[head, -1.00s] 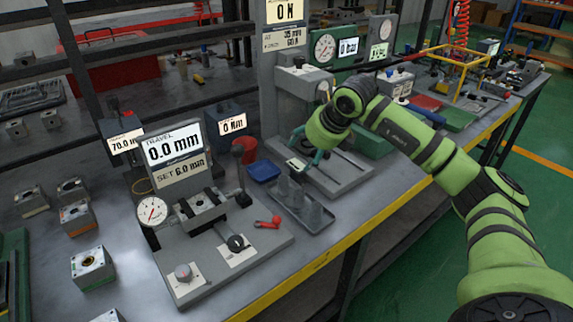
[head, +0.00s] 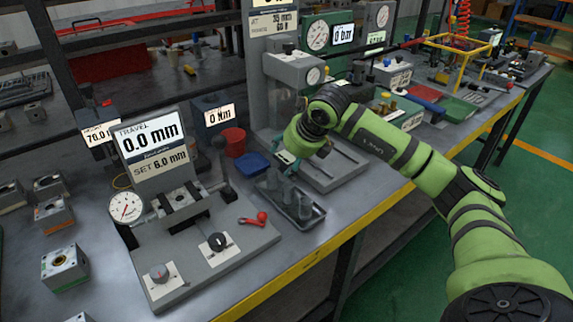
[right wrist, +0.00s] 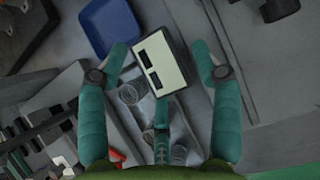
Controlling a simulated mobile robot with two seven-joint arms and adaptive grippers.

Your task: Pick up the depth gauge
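A small box with a pale face and two dark windows (right wrist: 160,62), which looks like the depth gauge, lies tilted between my right gripper's fingers in the right wrist view. In the head view its pale face (head: 285,157) shows small beside the teal fingers. My right gripper (head: 291,161) is low over the bench, behind the grey tray. Its two side fingers are spread (right wrist: 162,65), with a gap showing at the box's left side. The third finger reaches the box's lower edge; contact there is unclear. My left gripper is not in view.
A grey tray (head: 313,222) with several grey cylinders stands in front of the gripper. A blue bin (head: 250,163) and a red cup (head: 234,140) stand to the left. A travel test stand (head: 158,150) with a red-handled tool (head: 253,219) is further left. A grey press (head: 290,68) rises behind.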

